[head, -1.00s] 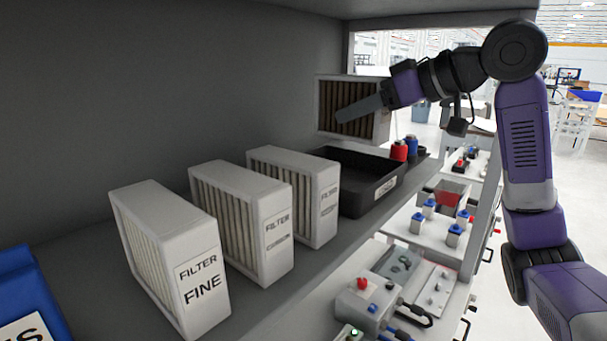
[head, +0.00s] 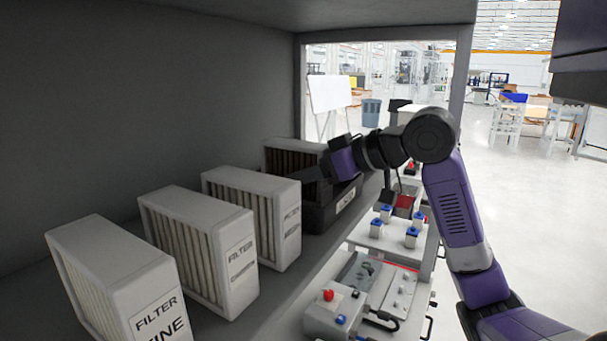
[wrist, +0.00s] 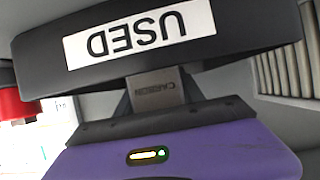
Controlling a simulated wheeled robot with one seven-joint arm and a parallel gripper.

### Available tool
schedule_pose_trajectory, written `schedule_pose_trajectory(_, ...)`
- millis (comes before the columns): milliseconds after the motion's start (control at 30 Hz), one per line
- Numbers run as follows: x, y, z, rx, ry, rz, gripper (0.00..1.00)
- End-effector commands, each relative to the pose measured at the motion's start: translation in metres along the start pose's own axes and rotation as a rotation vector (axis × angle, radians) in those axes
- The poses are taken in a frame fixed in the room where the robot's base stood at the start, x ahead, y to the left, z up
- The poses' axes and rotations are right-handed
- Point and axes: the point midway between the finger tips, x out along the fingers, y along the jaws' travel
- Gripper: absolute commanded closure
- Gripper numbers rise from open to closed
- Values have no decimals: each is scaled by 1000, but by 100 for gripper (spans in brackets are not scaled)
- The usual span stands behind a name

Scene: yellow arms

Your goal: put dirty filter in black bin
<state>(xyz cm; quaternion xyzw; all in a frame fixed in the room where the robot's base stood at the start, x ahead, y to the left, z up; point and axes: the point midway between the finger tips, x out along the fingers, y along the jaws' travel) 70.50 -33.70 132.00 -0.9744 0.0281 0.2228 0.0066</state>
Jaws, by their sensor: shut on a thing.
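The dirty filter (head: 283,158) has a pale frame and brown pleats. It stands upright at the black bin (head: 320,217), with its lower part hidden by the bin and a nearer filter. I cannot tell whether it rests on the bin floor. My gripper (head: 312,174) is shut on the dirty filter from the right. In the wrist view the bin wall (wrist: 225,40) with its USED label crosses the top, upside down. There my gripper (wrist: 160,90) is just below the bin wall in the picture, and its fingertips are partly hidden.
Several white filters stand in a row on the shelf, including a near one marked FINE (head: 115,285) and one beside the bin (head: 252,217). A red item (wrist: 15,100) is by the bin in the wrist view. The shelf's back wall is close on the left.

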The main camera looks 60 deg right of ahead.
Motion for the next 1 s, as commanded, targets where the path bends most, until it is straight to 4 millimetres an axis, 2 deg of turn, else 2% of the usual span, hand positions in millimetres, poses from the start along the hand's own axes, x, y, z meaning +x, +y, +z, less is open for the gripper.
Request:
schedule_pose_trajectory(333, 2, 0, 3, -1, 1, -1, 100)
schedule_pose_trajectory(367, 2, 0, 3, -1, 0, -1, 51)
schedule_pose_trajectory(467, 1, 0, 2, -1, -1, 0, 33)
schedule_pose_trajectory(833, -1, 0, -1, -1, -1, 1, 33)
schedule_pose_trajectory(1000, -20, 1, 1, -2, 2, 3, 33)
